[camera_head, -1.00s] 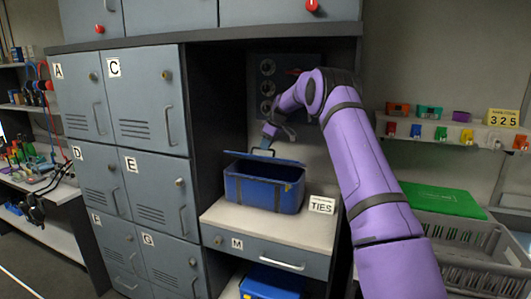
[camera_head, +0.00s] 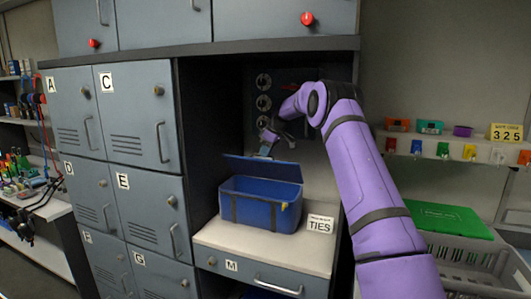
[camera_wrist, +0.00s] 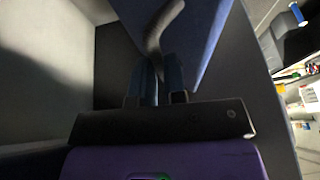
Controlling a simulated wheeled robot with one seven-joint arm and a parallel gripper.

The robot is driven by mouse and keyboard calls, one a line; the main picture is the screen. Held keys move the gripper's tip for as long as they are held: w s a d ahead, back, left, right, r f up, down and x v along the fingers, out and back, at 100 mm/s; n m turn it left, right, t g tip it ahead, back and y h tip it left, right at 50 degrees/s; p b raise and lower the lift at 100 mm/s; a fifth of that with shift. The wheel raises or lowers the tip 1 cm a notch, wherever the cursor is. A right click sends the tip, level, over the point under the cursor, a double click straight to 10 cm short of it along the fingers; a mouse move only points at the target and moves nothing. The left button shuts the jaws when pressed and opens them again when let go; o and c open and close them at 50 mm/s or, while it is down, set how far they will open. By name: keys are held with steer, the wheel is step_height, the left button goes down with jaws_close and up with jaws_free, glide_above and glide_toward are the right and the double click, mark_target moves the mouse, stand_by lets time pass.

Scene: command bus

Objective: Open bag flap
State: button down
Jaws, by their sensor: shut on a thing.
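The blue bag (camera_head: 262,212) stands on the shelf above drawer M, beside the TIES sign (camera_head: 320,223). Its blue flap (camera_head: 265,169) is lifted and tilted up at the back, and a gap shows between it and the bag's rim. In the wrist view my gripper (camera_wrist: 158,80) is shut on a dark curved handle (camera_wrist: 160,28) in front of the flap's blue surface (camera_wrist: 198,35). The exact grip on the handle is dark and partly hidden.
The bag sits in an alcove, with lockers (camera_head: 137,115) to its left and a dark panel with round dials (camera_head: 264,103) behind. A low overhang (camera_head: 270,46) runs above. A green lid (camera_head: 445,219) and a grey crate (camera_head: 475,260) are to the right.

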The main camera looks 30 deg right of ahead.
steer(key=shift+s+d+f, duration=0.15)
steer(key=shift+d+f, duration=0.05)
steer(key=shift+f, duration=0.4)
steer(key=c, duration=1.2)
jaws_free()
steer(key=shift+w+d+f, duration=0.1)
steer(key=shift+w, duration=0.15)
steer(key=shift+o, duration=0.2)
steer(key=shift+s+r, duration=0.1)
steer(key=shift+r, duration=1.9)
steer(key=s+a, duration=0.2)
steer(key=s, duration=0.5)
steer(key=s+a+r, duration=0.1)
steer(key=s+a, duration=0.2)
steer(key=s, duration=0.5)
steer(key=shift+r, duration=0.2)
steer(key=shift+s, duration=0.1)
